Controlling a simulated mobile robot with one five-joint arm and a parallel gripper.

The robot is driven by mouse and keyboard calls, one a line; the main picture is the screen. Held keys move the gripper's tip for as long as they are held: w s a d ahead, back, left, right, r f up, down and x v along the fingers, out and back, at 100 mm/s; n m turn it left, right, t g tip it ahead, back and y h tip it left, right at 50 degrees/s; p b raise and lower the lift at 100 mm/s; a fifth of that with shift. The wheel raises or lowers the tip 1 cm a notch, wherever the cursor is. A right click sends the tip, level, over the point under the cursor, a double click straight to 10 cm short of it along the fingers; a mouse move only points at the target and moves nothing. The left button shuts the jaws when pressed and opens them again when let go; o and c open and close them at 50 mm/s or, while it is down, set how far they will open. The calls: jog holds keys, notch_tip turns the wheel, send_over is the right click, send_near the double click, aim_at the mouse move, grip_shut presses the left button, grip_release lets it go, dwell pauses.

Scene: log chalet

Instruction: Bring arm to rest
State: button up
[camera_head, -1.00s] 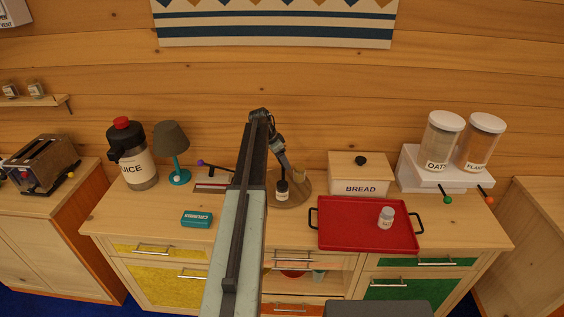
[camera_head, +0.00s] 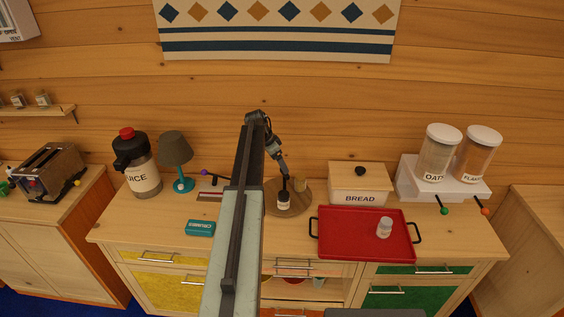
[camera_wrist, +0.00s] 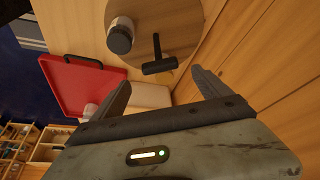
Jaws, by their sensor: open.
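My arm reaches up the middle of the head view and bends down over the counter, ending at my gripper (camera_head: 284,163). In the wrist view my gripper (camera_wrist: 160,78) is open, with nothing held between its two fingers. Beyond the fingers is a round wooden board (camera_wrist: 185,22); it also shows in the head view (camera_head: 272,208). On it stand a dark-lidded jar (camera_wrist: 120,38) and a black T-shaped thing (camera_wrist: 160,66). The jar also shows in the head view (camera_head: 284,203). I cannot tell the exact gap between fingers and board.
A red tray (camera_head: 340,247) with a small white jar (camera_head: 384,228) lies right of the board. Behind it is the bread box (camera_head: 360,183). A juice jug (camera_head: 135,165), lamp (camera_head: 175,160) and teal box (camera_head: 200,228) stand left. The log wall (camera_head: 330,110) is close behind.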

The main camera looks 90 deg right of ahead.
jog(key=shift+p+v, duration=0.3)
jog(key=shift+v, duration=0.75)
